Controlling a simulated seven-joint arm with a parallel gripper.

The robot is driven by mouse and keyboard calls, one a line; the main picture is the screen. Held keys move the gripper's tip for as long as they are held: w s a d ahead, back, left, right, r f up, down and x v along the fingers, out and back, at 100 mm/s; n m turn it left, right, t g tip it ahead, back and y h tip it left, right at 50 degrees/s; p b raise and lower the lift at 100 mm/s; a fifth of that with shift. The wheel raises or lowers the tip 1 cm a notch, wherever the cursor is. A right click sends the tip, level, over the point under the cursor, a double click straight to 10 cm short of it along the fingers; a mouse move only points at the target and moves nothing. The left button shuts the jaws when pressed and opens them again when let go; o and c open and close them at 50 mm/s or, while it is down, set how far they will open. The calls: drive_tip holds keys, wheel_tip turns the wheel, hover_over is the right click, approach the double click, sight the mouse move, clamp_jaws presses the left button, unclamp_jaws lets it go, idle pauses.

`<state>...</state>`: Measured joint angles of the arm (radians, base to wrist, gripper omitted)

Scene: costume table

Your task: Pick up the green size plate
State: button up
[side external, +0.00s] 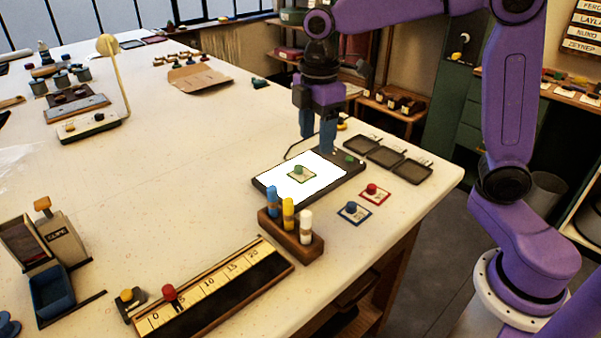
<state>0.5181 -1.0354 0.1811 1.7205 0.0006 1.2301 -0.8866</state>
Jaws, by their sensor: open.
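The green size plate (301,173) is a small pale plate with a green edge and a round green knob. It lies flat on the bright white surface of a dark-framed light panel (264,187). My gripper (317,144) points down over the far part of the panel, behind the plate in the picture. Its fingers are apart and nothing shows between them. It is clear of the plate. Its exact height above the panel is hard to tell.
A blue-edged plate (354,213) and a red-edged plate (374,194) lie right of the panel. Small dark trays (385,156) line the table edge. A wooden block (290,236) with upright blue, yellow and white pegs stands in front, near a ruler (205,290). Open table lies left.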

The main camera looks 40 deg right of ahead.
drive_tip(key=r+n, duration=0.1)
drive_tip(key=n, duration=0.1)
hover_over(299, 166)
wheel_tip(299, 166, down, 17)
drive_tip(key=shift+f, duration=0.1)
idle(0.5)
drive_tip(key=shift+c, duration=0.3)
clamp_jaws()
